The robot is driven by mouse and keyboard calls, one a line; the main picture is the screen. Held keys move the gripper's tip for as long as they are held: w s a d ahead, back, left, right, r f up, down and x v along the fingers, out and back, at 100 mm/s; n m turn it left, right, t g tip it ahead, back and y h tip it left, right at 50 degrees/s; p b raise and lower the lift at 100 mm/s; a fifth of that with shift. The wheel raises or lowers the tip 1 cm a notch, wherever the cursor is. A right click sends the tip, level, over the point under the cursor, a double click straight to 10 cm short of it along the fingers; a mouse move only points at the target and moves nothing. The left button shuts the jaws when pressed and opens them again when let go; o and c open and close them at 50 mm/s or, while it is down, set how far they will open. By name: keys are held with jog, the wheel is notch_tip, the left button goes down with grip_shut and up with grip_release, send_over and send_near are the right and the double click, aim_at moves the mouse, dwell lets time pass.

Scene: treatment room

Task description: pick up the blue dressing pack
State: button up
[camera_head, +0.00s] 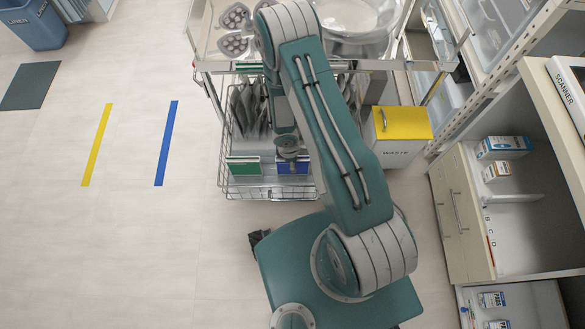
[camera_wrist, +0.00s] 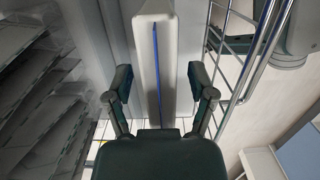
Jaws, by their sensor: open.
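The blue dressing pack (camera_head: 293,168) stands in a wire basket in the head view, right of a green pack. In the wrist view a pale pack edge with a blue line (camera_wrist: 156,60), which looks like the same pack, rises between the fingers of my gripper (camera_wrist: 160,88). The gripper is open, with one finger on each side of the pale edge and a visible gap on both sides. In the head view my wrist is just above and behind the blue pack, and the fingers cannot be made out.
The green pack (camera_head: 244,167) stands close on the left in the wire basket (camera_head: 268,194). Grey pouches (camera_head: 246,108) stand behind, also at left in the wrist view (camera_wrist: 35,100). A waste bin with yellow lid (camera_head: 402,122) is at right.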

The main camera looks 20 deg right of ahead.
jog(key=shift+f, duration=0.2)
dwell(0.4)
grip_shut()
